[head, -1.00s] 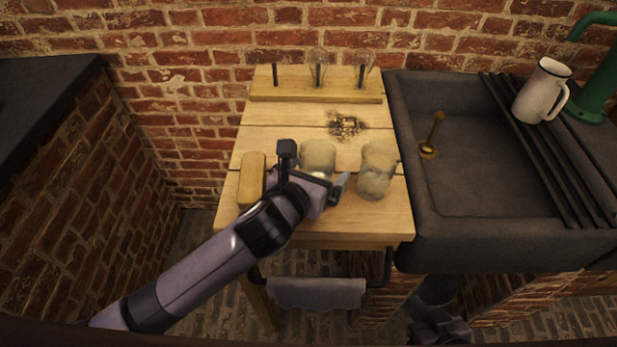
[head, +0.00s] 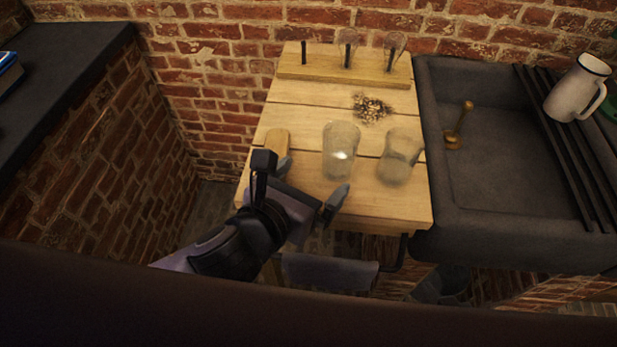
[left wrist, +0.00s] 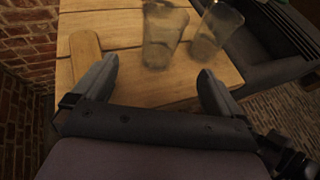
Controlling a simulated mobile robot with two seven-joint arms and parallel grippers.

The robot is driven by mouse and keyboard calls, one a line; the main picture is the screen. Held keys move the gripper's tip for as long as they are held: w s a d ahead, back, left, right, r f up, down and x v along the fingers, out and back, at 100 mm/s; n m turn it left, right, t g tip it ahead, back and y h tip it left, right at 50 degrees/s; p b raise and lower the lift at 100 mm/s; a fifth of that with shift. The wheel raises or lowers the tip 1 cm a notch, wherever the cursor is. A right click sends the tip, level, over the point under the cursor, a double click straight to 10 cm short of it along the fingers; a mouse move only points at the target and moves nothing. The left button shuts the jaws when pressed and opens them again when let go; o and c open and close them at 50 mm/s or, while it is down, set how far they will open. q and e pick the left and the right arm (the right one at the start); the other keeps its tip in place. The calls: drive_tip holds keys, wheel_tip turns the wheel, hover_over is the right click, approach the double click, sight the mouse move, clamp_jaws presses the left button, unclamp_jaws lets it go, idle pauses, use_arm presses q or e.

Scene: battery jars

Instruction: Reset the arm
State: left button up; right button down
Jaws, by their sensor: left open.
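My left gripper (head: 312,182) is over the front edge of the wooden table (head: 400,207), in front of two cloudy glass jars. Its jaws are open and empty; they also show in the left wrist view (left wrist: 158,88). The left jar (head: 341,150) stands upright beyond the fingers, apart from them. The right jar (head: 399,157) is beside it. Both show in the left wrist view, the left jar (left wrist: 164,35) and the right jar (left wrist: 213,32). A wooden block (head: 277,144) lies left of the jars, partly hidden by my gripper. My right gripper is not in view.
A wooden rack (head: 330,70) with dark pegs and two glasses stands at the back. Dark crumbs (head: 371,107) lie before it. A dark sink (head: 500,205) with a brass plug (head: 452,138) adjoins on the right, with a white jug (head: 577,90). A cloth (head: 330,272) hangs in front.

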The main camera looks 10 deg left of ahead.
use_arm(q)
drive_tip(key=shift+a, duration=0.1)
idle(0.5)
drive_tip(key=s+a+f+m+g+y, duration=0.3)
drive_tip(key=s+a+f+m+g, duration=0.4)
drive_tip(key=m, duration=1)
drive_tip(key=s+a+f+m+g+y, duration=0.2)
drive_tip(key=s+a+f+m, duration=0.3)
drive_tip(key=s+a+m, duration=0.85)
drive_tip(key=w+d+f+m+t+h, duration=0.1)
drive_tip(key=w+d+f+t, duration=0.1)
drive_tip(key=w+f+t, duration=0.1)
drive_tip(key=w+d+f+m+t, duration=0.2)
drive_tip(key=w+f, duration=0.3)
drive_tip(key=w, duration=0.3)
drive_tip(key=shift+d+f+t+h, duration=0.35)
drive_tip(key=shift+t+h, duration=0.05)
drive_tip(key=shift+t, duration=0.5)
drive_tip(key=shift+w, duration=0.1)
